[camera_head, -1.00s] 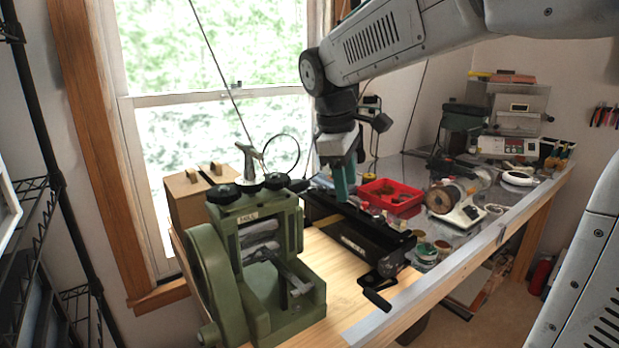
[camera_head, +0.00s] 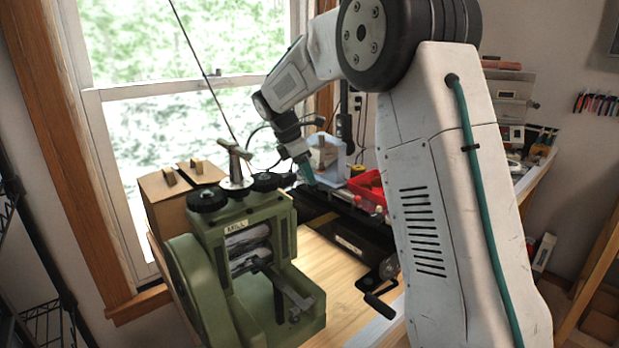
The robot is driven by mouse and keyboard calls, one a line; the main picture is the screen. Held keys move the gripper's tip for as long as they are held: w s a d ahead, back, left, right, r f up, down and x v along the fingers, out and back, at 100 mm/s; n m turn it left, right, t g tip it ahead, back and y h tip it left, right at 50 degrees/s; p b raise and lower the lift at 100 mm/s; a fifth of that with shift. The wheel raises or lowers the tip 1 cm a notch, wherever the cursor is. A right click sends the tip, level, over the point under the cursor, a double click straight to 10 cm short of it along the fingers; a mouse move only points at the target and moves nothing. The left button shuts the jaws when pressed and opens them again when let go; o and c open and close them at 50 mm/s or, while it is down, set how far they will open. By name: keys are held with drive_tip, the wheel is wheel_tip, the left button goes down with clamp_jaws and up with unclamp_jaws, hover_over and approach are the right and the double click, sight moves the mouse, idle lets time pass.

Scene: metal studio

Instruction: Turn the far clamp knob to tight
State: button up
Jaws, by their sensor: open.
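A long black device (camera_head: 345,243) with a pale label and a crank handle (camera_head: 377,300) at its near end stands on the wooden bench, right of the mill. Small dark parts lie around the fingertips; I cannot make out a separate far clamp knob there. The green mill (camera_head: 210,290) has a black knob on its near left (camera_head: 207,199), another on its far right (camera_head: 266,181), and a metal T-handle (camera_head: 236,165) between them.
A pale blue-white device (camera_head: 328,157) stands just right of my gripper. A red tray (camera_head: 368,187) is partly behind my arm. A cardboard box (camera_head: 172,190) stands behind the mill. My arm hides much of the bench's right side. Bare wood (camera_head: 330,268) shows between mill and black device.

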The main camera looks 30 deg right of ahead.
drive_tip(key=shift+x, duration=1.05)
drive_tip(key=shift+s+d, duration=0.1)
drive_tip(key=c, duration=1)
drive_tip(key=shift+o, duration=0.2)
